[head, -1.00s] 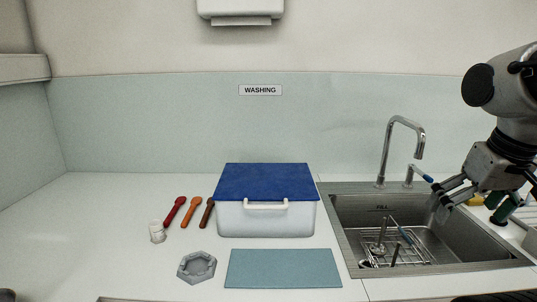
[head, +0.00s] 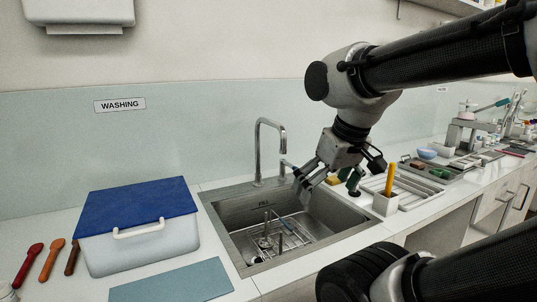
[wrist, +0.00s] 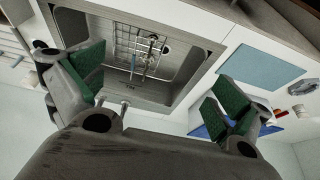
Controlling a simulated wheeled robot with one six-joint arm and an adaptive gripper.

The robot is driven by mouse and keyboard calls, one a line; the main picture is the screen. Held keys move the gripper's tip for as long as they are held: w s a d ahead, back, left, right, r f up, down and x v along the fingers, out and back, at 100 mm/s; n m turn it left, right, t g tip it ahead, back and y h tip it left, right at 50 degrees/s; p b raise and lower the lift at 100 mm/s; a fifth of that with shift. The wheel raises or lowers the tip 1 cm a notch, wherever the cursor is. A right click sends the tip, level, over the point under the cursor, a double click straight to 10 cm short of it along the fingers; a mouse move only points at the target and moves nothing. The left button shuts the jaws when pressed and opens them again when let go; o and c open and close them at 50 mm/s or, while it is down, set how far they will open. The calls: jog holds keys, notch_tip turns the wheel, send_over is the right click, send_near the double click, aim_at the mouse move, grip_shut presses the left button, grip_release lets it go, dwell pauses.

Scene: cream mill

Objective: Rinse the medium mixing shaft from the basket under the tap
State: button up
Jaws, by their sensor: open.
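A wire basket (head: 292,246) lies in the steel sink (head: 233,240). Several shafts stand in it, including a metal one (head: 266,226) and one with a blue part; they also show in the wrist view (wrist: 151,48). I cannot tell which is the medium mixing shaft. My gripper (head: 303,186) is open and empty above the sink's back right part, close to the lever. Its green-padded fingers are spread apart in the wrist view (wrist: 158,90). I cannot tell whether a finger touches the lever.
A white box with a blue lid (head: 135,205) and a teal mat (head: 172,281) lie left of the sink. Red, orange and brown spatulas are further left. A white holder with a yellow-handled tool (head: 389,182) and a drying tray (head: 418,193) stand right of the sink.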

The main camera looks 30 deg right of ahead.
jog(key=shift+c, duration=0.4)
jog(key=shift+w, duration=0.2)
jog(key=c, duration=0.3)
jog(key=w+d, duration=0.1)
jog(key=w, duration=0.2)
jog(key=w+d+t+h, duration=0.1)
jog(key=w+d, duration=0.1)
jog(key=w, duration=0.1)
jog(key=w+d+f+t, duration=0.1)
jog(key=w, duration=0.3)
jog(key=shift+d, duration=0.3)
jog(key=c, duration=1.1)
jog(key=shift+o, duration=0.2)
jog(key=t, duration=0.7)
send_near(296, 169)
jog(key=w+a, duration=0.1)
jog(key=w, duration=0.2)
notch_tip(296, 169, down, 5)
jog(key=d+t+y, duration=0.1)
jog(key=d+t, duration=0.1)
jog(key=t, duration=0.3)
jog(key=w, duration=0.7)
jog(key=shift+w+d+r, duration=0.2)
jog(key=shift+w+d, duration=0.05)
jog(key=shift+c, duration=0.4)
